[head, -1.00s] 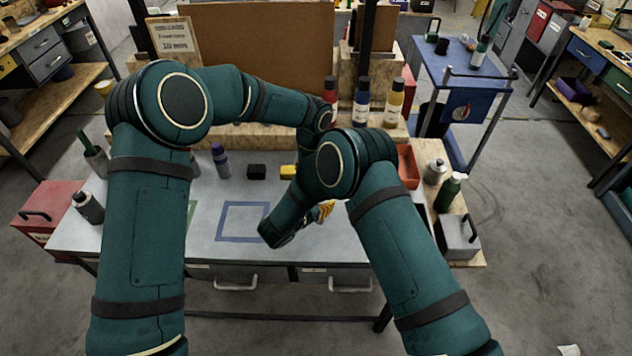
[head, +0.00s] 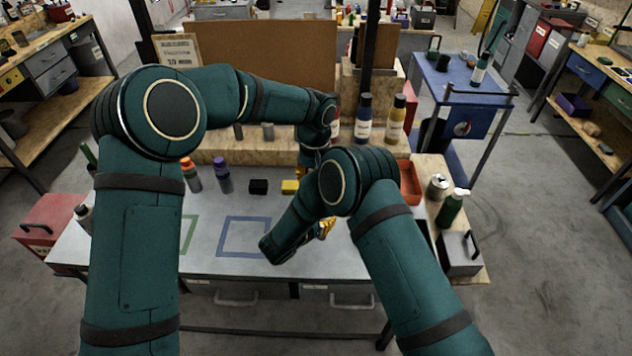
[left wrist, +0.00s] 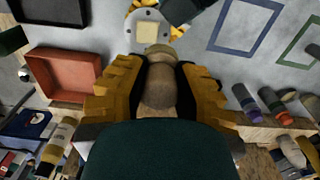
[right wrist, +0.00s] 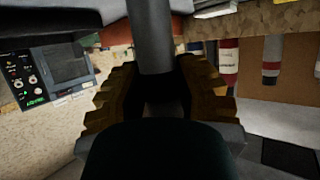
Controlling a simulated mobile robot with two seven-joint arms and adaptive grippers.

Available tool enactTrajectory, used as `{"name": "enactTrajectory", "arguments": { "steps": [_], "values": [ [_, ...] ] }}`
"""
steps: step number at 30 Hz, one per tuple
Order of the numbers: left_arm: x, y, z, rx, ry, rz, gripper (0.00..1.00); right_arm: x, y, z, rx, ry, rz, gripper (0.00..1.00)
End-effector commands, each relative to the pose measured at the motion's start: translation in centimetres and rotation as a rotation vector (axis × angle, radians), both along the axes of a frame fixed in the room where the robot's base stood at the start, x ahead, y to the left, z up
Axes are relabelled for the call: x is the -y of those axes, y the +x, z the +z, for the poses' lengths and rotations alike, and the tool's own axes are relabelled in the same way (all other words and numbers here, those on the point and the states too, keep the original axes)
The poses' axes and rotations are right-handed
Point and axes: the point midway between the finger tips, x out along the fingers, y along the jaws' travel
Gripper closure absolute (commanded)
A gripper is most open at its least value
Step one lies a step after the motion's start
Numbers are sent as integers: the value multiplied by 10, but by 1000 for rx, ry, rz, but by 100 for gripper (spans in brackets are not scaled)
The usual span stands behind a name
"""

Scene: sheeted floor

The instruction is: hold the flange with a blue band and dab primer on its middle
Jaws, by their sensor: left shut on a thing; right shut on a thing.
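My left gripper (left wrist: 158,85) is shut on a tan, rounded tool (left wrist: 158,92) in the left wrist view. Its blunt end points at the near rim of a light grey flange (left wrist: 135,42) with a pale square in its middle. I cannot tell whether they touch. My right gripper (right wrist: 155,88) is shut on a dark grey cylinder (right wrist: 151,40), apparently the flange's neck. Its yellow fingers also show beside the flange in the left wrist view and near the bench front in the head view (head: 327,228). I cannot make out a blue band.
A blue square outline (head: 222,250) and a green outline (head: 189,238) mark the bench. A red tray (head: 411,185) and green bottle (head: 451,207) stand right.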

Motion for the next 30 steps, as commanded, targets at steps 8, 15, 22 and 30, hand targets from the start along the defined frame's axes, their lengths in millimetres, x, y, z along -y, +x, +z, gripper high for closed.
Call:
{"name": "enactTrajectory", "arguments": {
  "steps": [8, 15, 22, 30],
  "values": [
    [0, 0, 0, 0, 0, 0, 100, 0, 0, 0, 0, 0, 0, 40],
    [0, 0, 0, 0, 0, 0, 100, -1, -1, 0, -1, 1, 0, 40],
    [0, 0, 0, 0, 0, 0, 100, -15, -19, 10, 0, 0, 3, 40],
    [0, 0, 0, 0, 0, 0, 100, -44, -60, 31, 1, 0, 4, 40]
  ]
}}
